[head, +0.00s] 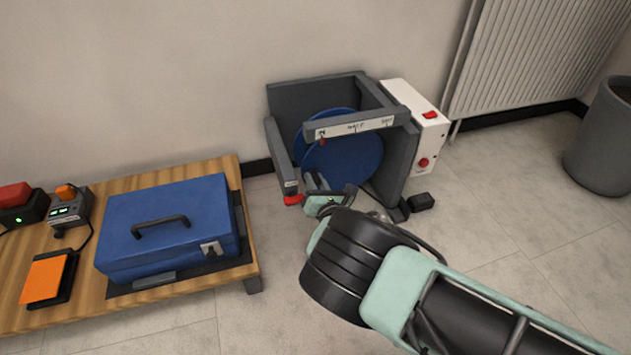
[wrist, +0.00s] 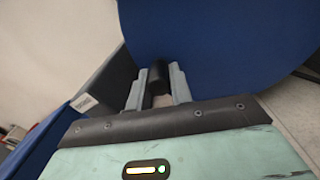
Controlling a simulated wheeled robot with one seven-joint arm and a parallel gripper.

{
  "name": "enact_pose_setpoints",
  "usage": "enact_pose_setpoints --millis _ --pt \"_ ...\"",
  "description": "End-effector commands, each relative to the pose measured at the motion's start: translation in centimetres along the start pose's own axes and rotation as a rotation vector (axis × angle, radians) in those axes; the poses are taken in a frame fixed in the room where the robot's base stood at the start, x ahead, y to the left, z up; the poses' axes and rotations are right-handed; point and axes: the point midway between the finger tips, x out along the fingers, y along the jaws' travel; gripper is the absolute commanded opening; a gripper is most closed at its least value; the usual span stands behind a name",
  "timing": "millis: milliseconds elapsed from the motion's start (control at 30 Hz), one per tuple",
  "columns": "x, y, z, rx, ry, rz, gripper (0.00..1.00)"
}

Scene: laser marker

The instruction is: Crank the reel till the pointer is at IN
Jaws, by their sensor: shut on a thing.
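The reel is a large blue disc (head: 343,160) in a dark grey frame (head: 281,150) on the floor. It fills the upper part of the wrist view (wrist: 215,45). A pale scale strip (head: 350,128) with small lettering crosses the frame's top; its left mark looks like IN. A small red pointer (head: 322,141) sits just under the strip near that left mark; exact alignment is hard to tell. My gripper (wrist: 157,90) is shut on the black crank handle (wrist: 157,75), which stands between its grey fingers at the disc's face. In the head view my wrist partly hides the handle.
A white box (head: 418,130) with red buttons adjoins the frame's right side. A red knob (head: 291,199) is at its front left corner. A low wooden table (head: 225,175) with a blue case (head: 170,225) stands left. A bin (head: 600,140) stands far right.

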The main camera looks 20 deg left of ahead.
Motion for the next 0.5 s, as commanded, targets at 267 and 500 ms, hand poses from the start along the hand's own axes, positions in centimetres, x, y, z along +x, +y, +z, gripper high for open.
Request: enact_pose_setpoints --millis 267,500 --pt "-0.11 -0.39 -0.11 -0.001 0.002 -0.007 0.43" --pt "-0.07 -0.23 -0.02 0.000 0.001 -0.004 0.43"
